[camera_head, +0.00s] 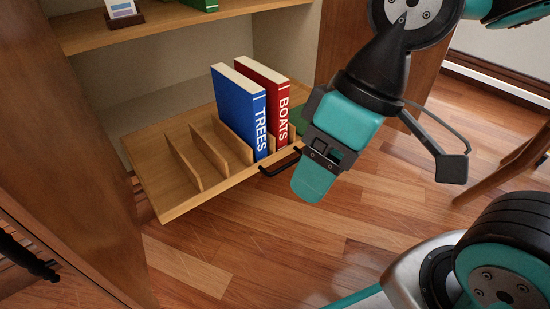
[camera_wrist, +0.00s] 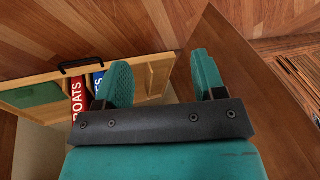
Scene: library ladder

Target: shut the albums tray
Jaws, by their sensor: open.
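The albums tray (camera_head: 165,208) is a wooden pull-out tray with upright dividers, and it sticks out of the cabinet. A black bar handle (camera_head: 281,165) is on its front edge; it also shows in the wrist view (camera_wrist: 82,65). A blue book marked TREES (camera_head: 240,110) and a red book marked BOATS (camera_head: 273,90) stand upright in its slots. My gripper (camera_head: 318,172) appears just right of the handle in the head view. In the wrist view my gripper (camera_wrist: 160,82) has its fingers apart with nothing held, and the handle lies left of them. Part of the tray's right end is hidden behind my gripper.
A shelf (camera_head: 160,25) above the tray holds a small card stand (camera_head: 123,12) and a green book (camera_head: 201,4). Cabinet side panels (camera_head: 75,150) flank the tray. Wooden floor (camera_head: 300,245) in front is clear. A wooden leg (camera_head: 510,165) stands at the right.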

